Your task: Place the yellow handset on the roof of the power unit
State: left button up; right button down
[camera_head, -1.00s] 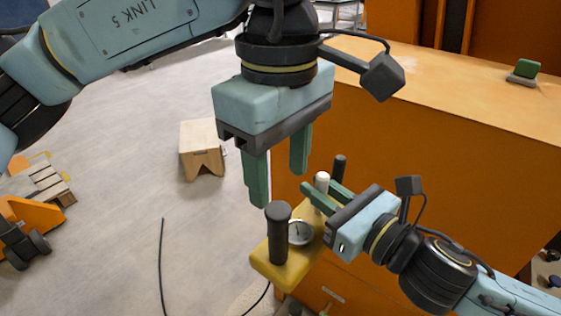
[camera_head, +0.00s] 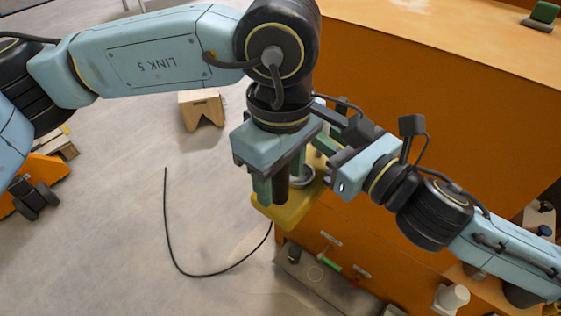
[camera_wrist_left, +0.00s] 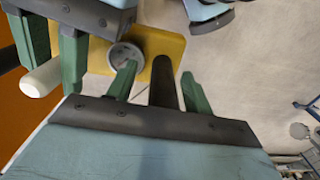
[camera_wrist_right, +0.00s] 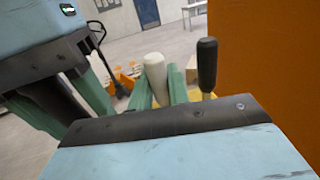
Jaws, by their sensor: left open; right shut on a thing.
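The yellow handset (camera_head: 290,211) is a yellow plate with a round gauge (camera_wrist_left: 124,55), dark upright posts and a white knob (camera_wrist_right: 155,74). It hangs in the air beside the front of the large orange cabinet (camera_head: 420,110), which appears to be the power unit, below its flat roof (camera_head: 440,35). My right gripper (camera_wrist_right: 160,80) is shut on the handset's white knob. My left gripper (camera_head: 281,180) is open, its fingers on either side of a dark post (camera_wrist_left: 163,82), with gaps showing in the left wrist view. In the head view my left gripper hides part of the handset.
A small green object (camera_head: 541,14) sits on the roof near the far right; the roof around it looks clear. A black cable (camera_head: 170,235) lies on the floor. A wooden stool (camera_head: 201,109) stands behind. An open drawer or tray (camera_head: 315,275) is low at the cabinet's front.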

pick_arm(q)
jog(key=shift+c, duration=0.2)
grip_shut()
jog(key=shift+r, duration=0.1)
pick_arm(e)
jog(key=c, duration=1.3)
grip_release()
jog(key=shift+o, duration=0.2)
